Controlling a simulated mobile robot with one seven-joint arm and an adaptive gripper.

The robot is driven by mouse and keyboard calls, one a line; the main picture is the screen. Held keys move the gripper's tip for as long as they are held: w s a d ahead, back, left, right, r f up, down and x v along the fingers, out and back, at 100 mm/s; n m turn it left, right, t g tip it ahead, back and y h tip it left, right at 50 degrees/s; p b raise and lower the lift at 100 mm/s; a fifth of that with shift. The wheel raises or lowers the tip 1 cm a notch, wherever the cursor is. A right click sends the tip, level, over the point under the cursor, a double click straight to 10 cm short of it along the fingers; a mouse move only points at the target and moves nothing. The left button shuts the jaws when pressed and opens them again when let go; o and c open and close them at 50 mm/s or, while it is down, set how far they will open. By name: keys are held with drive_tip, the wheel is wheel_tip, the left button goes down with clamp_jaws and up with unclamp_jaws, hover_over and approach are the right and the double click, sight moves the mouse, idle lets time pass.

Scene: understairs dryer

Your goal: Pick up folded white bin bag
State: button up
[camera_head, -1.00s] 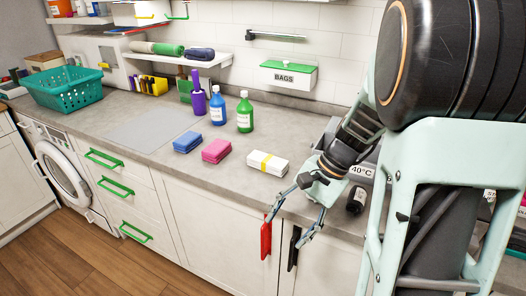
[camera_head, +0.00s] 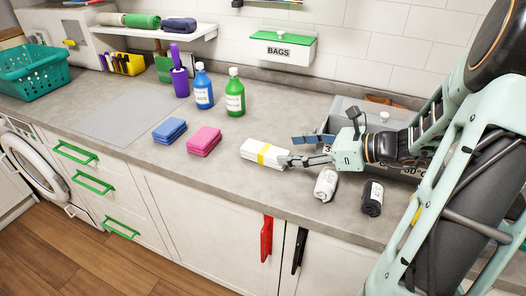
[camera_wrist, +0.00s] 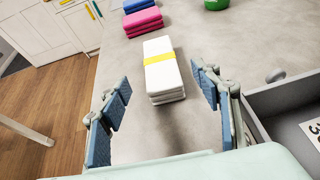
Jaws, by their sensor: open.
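The folded white bin bag (camera_head: 262,154) lies on the grey counter, a flat stack with a yellow band around it. In the wrist view the bag (camera_wrist: 163,80) lies ahead of the fingers, in line with the gap between them. My gripper (camera_head: 288,152) is open and low over the counter, at the right end of the bag. The head view does not show clearly whether a finger touches the bag.
Pink (camera_head: 204,141) and blue (camera_head: 169,131) folded stacks lie left of the bag. A white roll (camera_head: 326,184) and a black roll (camera_head: 372,198) lie in front of my gripper. A grey bin (camera_wrist: 290,110) stands close on the right. Blue (camera_head: 203,90) and green (camera_head: 235,95) bottles stand behind.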

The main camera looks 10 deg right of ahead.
sight(269, 150)
drive_tip(key=b+x, duration=0.1)
drive_tip(key=x, duration=0.9)
drive_tip(key=shift+w+a+f, duration=0.1)
drive_tip(key=shift+f, duration=0.05)
drive_tip(key=shift+c, duration=0.3)
drive_tip(key=c, duration=1)
